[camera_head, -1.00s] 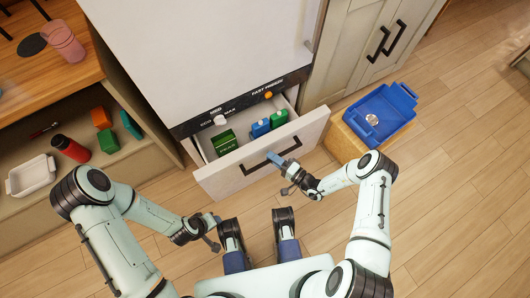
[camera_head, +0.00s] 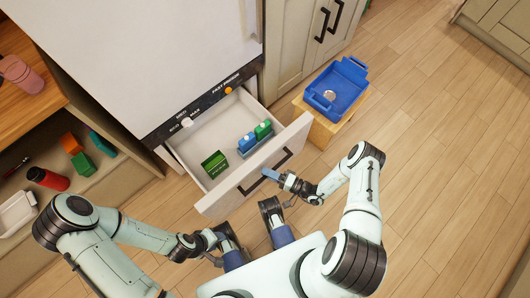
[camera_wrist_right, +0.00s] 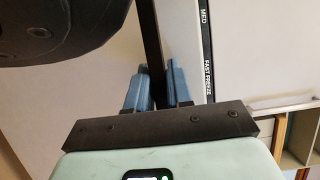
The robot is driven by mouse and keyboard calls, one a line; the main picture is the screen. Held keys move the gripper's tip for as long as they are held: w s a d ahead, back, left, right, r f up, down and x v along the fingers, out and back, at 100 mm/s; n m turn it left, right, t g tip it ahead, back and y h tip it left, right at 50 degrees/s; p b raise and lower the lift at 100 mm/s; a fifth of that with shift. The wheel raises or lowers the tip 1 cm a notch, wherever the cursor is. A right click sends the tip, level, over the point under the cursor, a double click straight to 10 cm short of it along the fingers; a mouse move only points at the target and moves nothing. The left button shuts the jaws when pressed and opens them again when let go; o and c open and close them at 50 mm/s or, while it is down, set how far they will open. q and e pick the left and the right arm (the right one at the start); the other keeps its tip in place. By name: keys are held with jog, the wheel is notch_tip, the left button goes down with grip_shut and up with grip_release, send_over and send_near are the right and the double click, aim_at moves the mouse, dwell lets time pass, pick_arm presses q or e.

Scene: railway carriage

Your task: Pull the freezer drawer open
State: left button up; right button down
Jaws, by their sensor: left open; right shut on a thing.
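The freezer drawer (camera_head: 225,194) is pulled well out below the white freezer door, with its inside showing. Its black handle (camera_head: 282,161) runs along the front panel. My right gripper (camera_head: 270,174) is shut on this handle. In the right wrist view the black handle (camera_wrist_right: 150,50) passes between the blue fingers of my right gripper (camera_wrist_right: 160,88). Inside the drawer are a dark green box (camera_head: 214,164), a blue carton (camera_head: 247,143) and a green carton (camera_head: 263,130). My left gripper (camera_head: 217,240) is open and empty, low in front of the drawer's left part.
A blue crate (camera_head: 350,82) sits on a wooden stand (camera_head: 318,128) close to the drawer's right side. Open shelving with a red bottle (camera_head: 48,179) stands at the left. The wooden floor at the right is clear.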

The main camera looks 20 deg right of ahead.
jog(key=shift+s+d, duration=0.1)
jog(key=shift+s, duration=0.1)
jog(key=c, duration=1.1)
grip_release()
jog(key=v, duration=1.3)
jog(key=shift+d, duration=0.15)
jog(key=shift+s, duration=0.1)
